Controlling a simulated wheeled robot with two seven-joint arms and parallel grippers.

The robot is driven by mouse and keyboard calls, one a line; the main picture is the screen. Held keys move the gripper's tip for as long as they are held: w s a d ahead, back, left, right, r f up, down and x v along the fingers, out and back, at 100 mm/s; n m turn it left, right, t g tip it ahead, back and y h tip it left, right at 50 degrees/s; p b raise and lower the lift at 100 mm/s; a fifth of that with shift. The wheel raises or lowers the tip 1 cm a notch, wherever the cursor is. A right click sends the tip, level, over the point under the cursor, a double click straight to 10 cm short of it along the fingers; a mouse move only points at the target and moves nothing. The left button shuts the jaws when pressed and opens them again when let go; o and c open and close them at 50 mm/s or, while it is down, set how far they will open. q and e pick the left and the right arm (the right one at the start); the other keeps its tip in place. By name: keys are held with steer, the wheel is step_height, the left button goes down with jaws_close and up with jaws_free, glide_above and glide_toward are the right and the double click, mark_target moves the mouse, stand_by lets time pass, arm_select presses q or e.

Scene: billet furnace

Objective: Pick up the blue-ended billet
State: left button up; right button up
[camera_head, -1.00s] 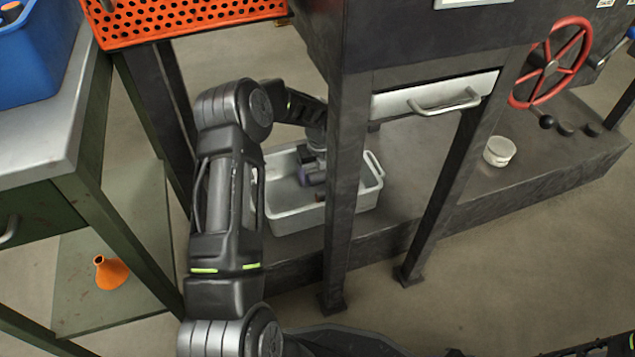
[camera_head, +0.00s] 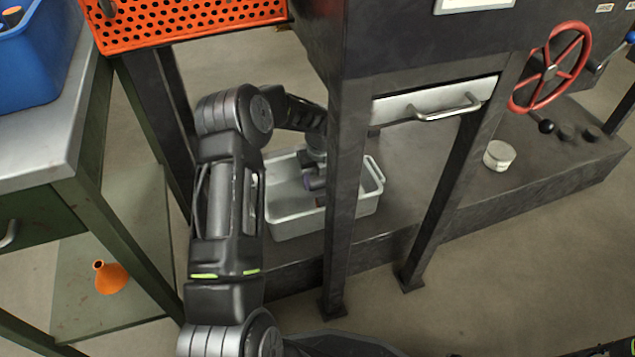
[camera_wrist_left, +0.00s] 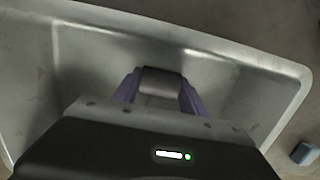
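My left gripper (camera_head: 312,186) reaches down into a pale grey tray (camera_head: 292,222) on the dark low platform, under the furnace. In the left wrist view its two purple fingers (camera_wrist_left: 160,92) stand apart. A grey, rounded piece (camera_wrist_left: 160,80) fills most of the space between them; I cannot tell whether it is a billet or whether the fingers press on it. No blue end shows clearly. A small dark reddish thing (camera_head: 320,202) lies in the tray beside the fingertips, partly hidden by a furnace leg. My right gripper is not in view.
A dark furnace leg (camera_head: 343,215) stands right in front of the tray. The furnace has a pale drawer (camera_head: 400,106) and a red handwheel (camera_head: 550,68). A white round pot (camera_head: 499,155) stands on the platform. An orange funnel (camera_head: 110,277) lies at left under the bench.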

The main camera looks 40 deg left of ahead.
mark_target(317, 178)
arm_select(q)
jaws_close()
stand_by(0.3)
steer(key=shift+r, duration=0.1)
step_height(317, 178, up, 10)
steer(key=p, duration=0.5)
stand_by(0.8)
